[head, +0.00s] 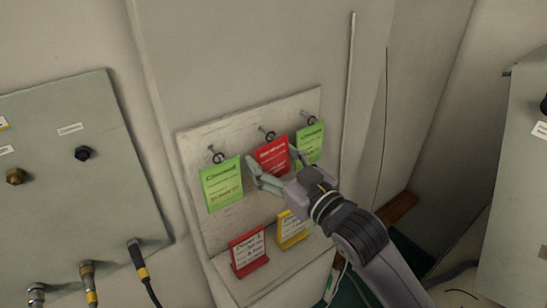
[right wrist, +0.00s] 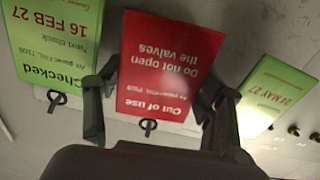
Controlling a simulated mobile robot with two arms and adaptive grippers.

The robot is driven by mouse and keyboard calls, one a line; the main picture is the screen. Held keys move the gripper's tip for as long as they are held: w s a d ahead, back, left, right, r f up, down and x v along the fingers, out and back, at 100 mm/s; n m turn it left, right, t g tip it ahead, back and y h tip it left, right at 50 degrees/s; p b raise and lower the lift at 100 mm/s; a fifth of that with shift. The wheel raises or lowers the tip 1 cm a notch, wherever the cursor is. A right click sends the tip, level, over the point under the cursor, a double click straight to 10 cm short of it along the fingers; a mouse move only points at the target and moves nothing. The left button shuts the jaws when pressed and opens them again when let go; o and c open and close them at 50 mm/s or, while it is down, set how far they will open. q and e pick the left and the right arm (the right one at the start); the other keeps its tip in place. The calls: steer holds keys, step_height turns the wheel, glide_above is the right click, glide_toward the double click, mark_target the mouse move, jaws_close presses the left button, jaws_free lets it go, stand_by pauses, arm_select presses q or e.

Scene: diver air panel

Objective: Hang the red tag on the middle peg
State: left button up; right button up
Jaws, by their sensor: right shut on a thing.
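The red tag (head: 270,153), marked "Out of use", is at the middle of the pale peg board (head: 192,143). My right gripper (head: 273,162) is shut on it, one finger at each side edge. In the right wrist view the red tag (right wrist: 165,65) appears upside down between the fingers (right wrist: 158,106), with its dark ring (right wrist: 148,125) below it. In the head view the ring is at the middle peg (head: 264,131); I cannot tell whether it is around the peg or just in front. My left gripper is not in view.
Green tags hang on the left (head: 222,184) and right (head: 309,146) of the board, close to the red tag. Below, a red card stand (head: 248,252) and a yellow one (head: 292,230) sit on a ledge. A grey panel (head: 70,190) with hoses is at the left.

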steer(key=shift+f, duration=0.1)
steer(key=o, duration=1)
